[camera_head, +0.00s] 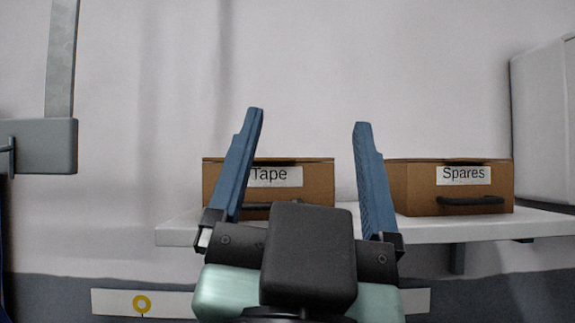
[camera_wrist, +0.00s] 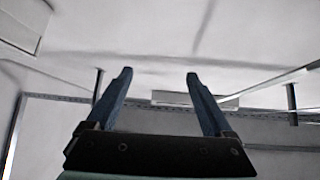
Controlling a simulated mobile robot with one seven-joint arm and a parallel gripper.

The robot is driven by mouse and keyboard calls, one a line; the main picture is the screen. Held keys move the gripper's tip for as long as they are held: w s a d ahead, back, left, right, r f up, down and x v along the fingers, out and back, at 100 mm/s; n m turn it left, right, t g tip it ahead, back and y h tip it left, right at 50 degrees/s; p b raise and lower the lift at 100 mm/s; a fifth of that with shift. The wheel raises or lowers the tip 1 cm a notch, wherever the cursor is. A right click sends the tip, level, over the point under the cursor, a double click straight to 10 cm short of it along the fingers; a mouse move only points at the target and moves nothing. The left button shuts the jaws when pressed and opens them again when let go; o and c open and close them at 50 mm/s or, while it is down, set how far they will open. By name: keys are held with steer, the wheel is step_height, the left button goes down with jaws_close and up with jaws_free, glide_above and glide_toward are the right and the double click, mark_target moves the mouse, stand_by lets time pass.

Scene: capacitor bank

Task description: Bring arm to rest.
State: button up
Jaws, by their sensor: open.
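My gripper (camera_head: 309,118) is raised in front of the head camera with its two blue fingers spread wide apart. Nothing is between the fingers. Its dark palm and pale green wrist housing fill the bottom middle of the head view. In the wrist view my gripper (camera_wrist: 159,76) also shows open and empty, with a pale wall or ceiling surface beyond its fingertips.
A white shelf (camera_head: 178,232) stands behind my gripper. It bears a brown box labelled Tape (camera_head: 318,187), partly hidden by a finger, and a brown box labelled Spares (camera_head: 425,198). A grey box (camera_head: 45,147) is at left, a pale cabinet (camera_head: 545,120) at right.

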steer(key=shift+s+a+f+n+t+y, duration=0.1)
steer(key=shift+s+a+f+n+y, duration=0.2)
steer(key=shift+n+y, duration=0.35)
steer(key=shift+s+a+f+n+t+y, duration=0.1)
steer(key=shift+s+a+f+n+y, duration=0.15)
steer(key=shift+n+y, duration=0.35)
steer(key=shift+s+a+f+n+t+y, duration=0.1)
steer(key=shift+s+a+f+n+y, duration=0.15)
steer(key=shift+n+y, duration=0.35)
step_height(320, 180, down, 14)
steer(key=b, duration=1.3)
steer(key=shift+d+b, duration=0.15)
steer(key=shift+b, duration=0.15)
steer(key=shift+w+h, duration=0.1)
steer(key=shift+h, duration=0.15)
